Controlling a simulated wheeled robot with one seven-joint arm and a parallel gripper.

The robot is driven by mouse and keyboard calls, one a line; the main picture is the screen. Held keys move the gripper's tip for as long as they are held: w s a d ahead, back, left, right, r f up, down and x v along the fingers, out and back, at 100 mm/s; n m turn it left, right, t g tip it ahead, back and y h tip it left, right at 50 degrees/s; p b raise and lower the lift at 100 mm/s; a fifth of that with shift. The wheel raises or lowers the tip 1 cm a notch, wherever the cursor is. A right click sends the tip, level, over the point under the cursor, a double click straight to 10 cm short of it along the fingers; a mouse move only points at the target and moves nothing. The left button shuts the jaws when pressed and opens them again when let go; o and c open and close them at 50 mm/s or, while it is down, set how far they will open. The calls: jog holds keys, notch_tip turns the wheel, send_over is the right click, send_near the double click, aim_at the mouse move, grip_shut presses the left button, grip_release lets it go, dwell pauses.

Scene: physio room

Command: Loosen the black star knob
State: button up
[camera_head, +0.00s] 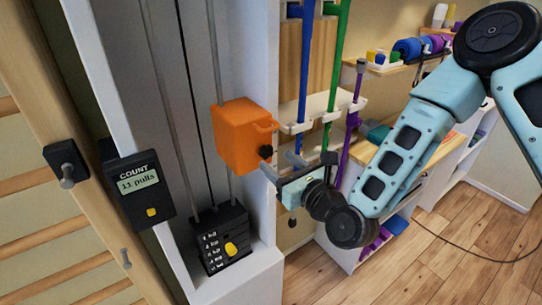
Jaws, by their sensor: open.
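The black star knob (266,152) sits on the right side of an orange box-shaped carriage (243,136), which is on the vertical rails of a white frame. An orange hook or loop sticks out just above the knob. My gripper (280,165) comes in from the right, with its grey fingers apart and nothing seen between them. The fingertips are close to the knob, slightly below and to its right. I cannot tell whether either finger touches it.
A weight stack (224,241) with a yellow knob stands below the carriage. A counter (139,189) reading "11 pulls" is on the frame at left. Blue, green (337,70) and purple poles stand behind my gripper. A wooden-topped cabinet and open wooden floor (440,240) lie to the right.

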aim_at(268, 153)
jog(key=shift+p+x, duration=0.4)
jog(key=shift+x, duration=1.75)
jog(key=shift+c, duration=0.2)
jog(key=c, duration=0.9)
